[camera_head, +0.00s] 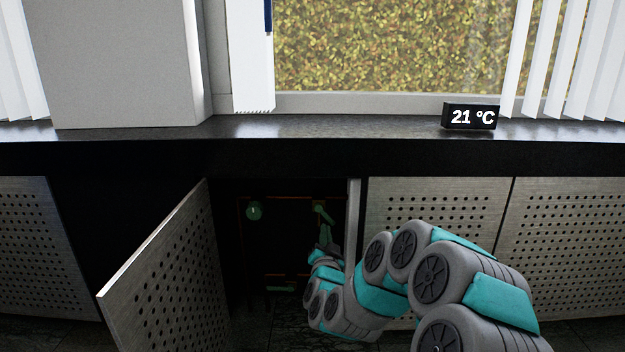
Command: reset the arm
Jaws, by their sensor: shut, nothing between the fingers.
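My arm (440,280), grey with teal covers, comes in from the lower right and reaches into an open cabinet under the windowsill. My gripper (325,248) is at the arm's far end, small and dark inside the cabinet opening. It is shut and appears empty, just below a green valve handle (324,220). Whether it touches the handle I cannot tell. A round green gauge or knob (254,211) sits to the left on dark reddish pipework. The lower part of the cabinet's inside is dim.
A perforated cabinet door (170,275) stands open on the left. Closed perforated panels (565,235) lie to the right. The dark sill (330,128) runs above, bearing a thermometer display (470,116) reading 21 °C. A window and white blinds are behind.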

